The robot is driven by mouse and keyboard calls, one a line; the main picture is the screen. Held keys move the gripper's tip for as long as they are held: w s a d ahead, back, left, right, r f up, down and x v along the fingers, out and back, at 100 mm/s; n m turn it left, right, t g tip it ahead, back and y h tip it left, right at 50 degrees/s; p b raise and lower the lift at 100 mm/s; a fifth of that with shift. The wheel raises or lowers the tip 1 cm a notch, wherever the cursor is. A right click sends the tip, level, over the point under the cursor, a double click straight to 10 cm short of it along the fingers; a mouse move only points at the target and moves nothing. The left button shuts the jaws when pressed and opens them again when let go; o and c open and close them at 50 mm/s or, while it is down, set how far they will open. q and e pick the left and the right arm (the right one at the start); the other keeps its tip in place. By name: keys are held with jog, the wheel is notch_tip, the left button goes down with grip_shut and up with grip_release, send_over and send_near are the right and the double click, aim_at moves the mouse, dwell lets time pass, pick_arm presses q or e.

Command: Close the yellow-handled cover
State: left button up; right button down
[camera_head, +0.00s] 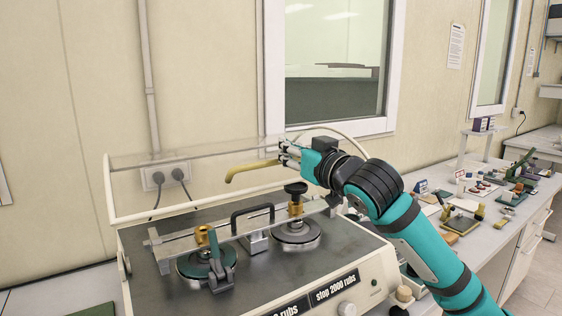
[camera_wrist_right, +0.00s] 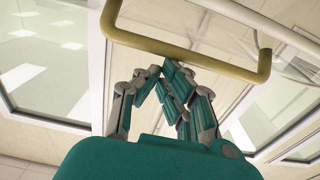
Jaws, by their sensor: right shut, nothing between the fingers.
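The clear cover with a white frame (camera_head: 110,192) stands raised over the testing machine (camera_head: 150,290) in the head view. Its yellow handle (camera_head: 250,169) sticks out at the front. My right gripper (camera_head: 286,155) is at the handle's right end, its fingers shut with nothing between them. In the right wrist view, the yellow handle (camera_wrist_right: 190,50) runs across the top, just beyond the shut fingertips (camera_wrist_right: 165,72). I cannot tell whether they touch it. The gripper hides part of the cover's right side. My left gripper is not in view.
Under the cover, the machine top holds two round rubbing stations (camera_head: 297,232) and a black carrying handle (camera_head: 252,214). A wall socket (camera_head: 165,176) with cables is behind. The bench at right (camera_head: 480,245) holds several small samples and tools.

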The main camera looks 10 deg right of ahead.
pick_arm(q)
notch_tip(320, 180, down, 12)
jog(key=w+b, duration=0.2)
jog(key=b, duration=0.8)
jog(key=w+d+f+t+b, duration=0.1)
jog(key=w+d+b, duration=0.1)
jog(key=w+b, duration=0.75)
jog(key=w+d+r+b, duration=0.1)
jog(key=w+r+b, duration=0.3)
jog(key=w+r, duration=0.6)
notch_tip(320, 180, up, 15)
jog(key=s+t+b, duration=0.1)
jog(key=b, duration=0.4)
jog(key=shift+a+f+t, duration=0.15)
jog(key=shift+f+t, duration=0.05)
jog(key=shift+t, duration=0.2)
pick_arm(e)
jog(key=s+d+f+t+y, duration=0.1)
jog(key=s+f, duration=0.3)
jog(key=f, duration=0.4)
jog(key=s+d+f+t+y, duration=0.1)
jog(key=s+f+t, duration=0.3)
jog(key=f, duration=0.4)
jog(key=s+d+f+t, duration=0.2)
jog(key=s+f, duration=0.3)
jog(key=f, duration=0.3)
jog(key=shift+s+d+t+y, duration=0.15)
jog(key=shift+d+t+y, duration=0.25)
jog(key=shift+d, duration=0.35)
